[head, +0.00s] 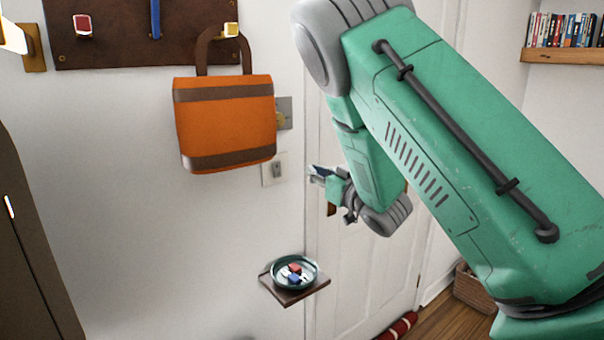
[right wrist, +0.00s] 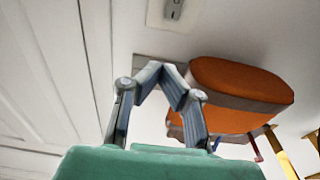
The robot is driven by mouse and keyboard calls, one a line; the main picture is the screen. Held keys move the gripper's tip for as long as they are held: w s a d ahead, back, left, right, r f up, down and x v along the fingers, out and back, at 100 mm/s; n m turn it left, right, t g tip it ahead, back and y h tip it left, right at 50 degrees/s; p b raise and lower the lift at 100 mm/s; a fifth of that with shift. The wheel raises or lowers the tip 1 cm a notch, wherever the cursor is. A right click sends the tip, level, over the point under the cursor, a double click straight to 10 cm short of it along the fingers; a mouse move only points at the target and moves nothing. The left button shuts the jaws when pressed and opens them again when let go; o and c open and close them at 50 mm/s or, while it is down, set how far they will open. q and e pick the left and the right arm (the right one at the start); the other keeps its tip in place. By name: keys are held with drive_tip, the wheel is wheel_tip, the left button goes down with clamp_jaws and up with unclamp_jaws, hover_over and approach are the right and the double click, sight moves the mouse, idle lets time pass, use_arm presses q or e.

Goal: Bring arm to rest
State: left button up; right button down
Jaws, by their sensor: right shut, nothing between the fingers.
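My green right arm (head: 450,150) crosses the right half of the head view, with its forearm folded down in front of the white door. My right gripper (head: 318,175) is small and partly hidden behind the wrist in the head view. In the right wrist view the gripper (right wrist: 160,70) shows its grey fingers meeting at the tips, with nothing between them. The orange bag (head: 225,118) hangs by its brown handle from a yellow hook, left of the gripper and apart from it. My left gripper is not in view.
A small wall shelf (head: 308,296) bears a green dish (head: 316,276) with red and blue items. A light switch (head: 274,171) is on the wall beside the white door (head: 350,285). A bookshelf (head: 570,57) is at upper right, and a basket (head: 472,287) stands below.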

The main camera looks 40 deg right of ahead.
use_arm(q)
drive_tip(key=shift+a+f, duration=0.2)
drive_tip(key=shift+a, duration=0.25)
use_arm(e)
drive_tip(key=shift+s+a+r, duration=0.2)
drive_tip(key=shift+s+a, duration=0.2)
drive_tip(key=shift+a, duration=0.25)
drive_tip(key=shift+d, duration=0.1)
